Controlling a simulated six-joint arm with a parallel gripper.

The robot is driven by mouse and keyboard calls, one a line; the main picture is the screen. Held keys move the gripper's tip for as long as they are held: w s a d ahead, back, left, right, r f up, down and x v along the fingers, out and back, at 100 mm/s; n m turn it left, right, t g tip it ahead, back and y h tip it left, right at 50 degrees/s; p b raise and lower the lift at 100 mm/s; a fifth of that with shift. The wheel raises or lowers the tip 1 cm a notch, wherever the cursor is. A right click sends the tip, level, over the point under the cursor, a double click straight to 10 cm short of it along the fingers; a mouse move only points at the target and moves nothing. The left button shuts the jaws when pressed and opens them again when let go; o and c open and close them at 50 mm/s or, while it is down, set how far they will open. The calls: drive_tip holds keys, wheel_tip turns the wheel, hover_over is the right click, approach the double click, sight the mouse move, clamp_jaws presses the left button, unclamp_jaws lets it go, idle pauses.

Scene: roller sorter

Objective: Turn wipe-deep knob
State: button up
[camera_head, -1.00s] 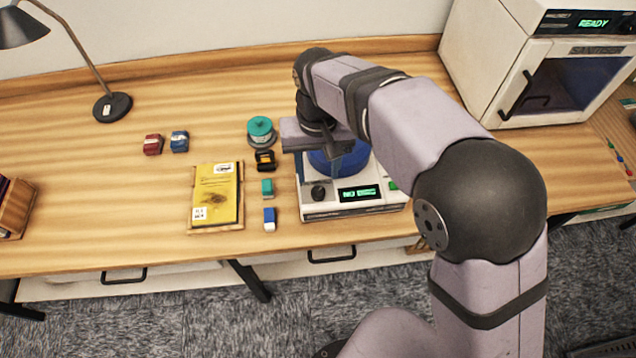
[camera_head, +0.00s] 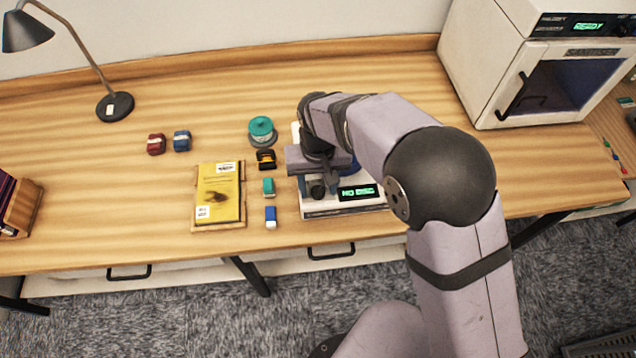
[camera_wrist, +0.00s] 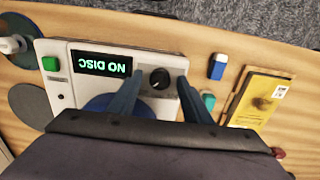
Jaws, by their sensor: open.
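The white device (camera_head: 340,209) on the desk has a green-lit "NO DISC" display (camera_head: 357,192). Its dark round knob (camera_head: 317,189) is on the front panel, left of the display. In the wrist view the knob (camera_wrist: 159,79) shows between the fingers, beyond their tips, with a pale pointer mark on it. My gripper (camera_wrist: 156,83) is open and empty, above the device's front. Whether the fingers touch the panel cannot be told. A blue round part (camera_wrist: 100,103) of the device is mostly hidden behind my gripper. A green button (camera_wrist: 50,63) shows in the wrist view.
Left of the device lie a blue-and-white eraser (camera_head: 270,217), a teal block (camera_head: 268,187), a black-and-yellow item (camera_head: 266,159) and a teal-topped round container (camera_head: 262,130). A yellow book (camera_head: 219,193) lies further left. A white oven-like machine (camera_head: 500,70) stands at the right.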

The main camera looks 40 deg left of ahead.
drive_tip(key=shift+c, duration=0.4)
drive_tip(key=c, duration=1)
drive_tip(key=shift+n, duration=0.3)
drive_tip(key=n, duration=0.4)
drive_tip(key=shift+n+b, duration=0.3)
drive_tip(key=shift+n, duration=1.8)
drive_tip(key=o, duration=1.1)
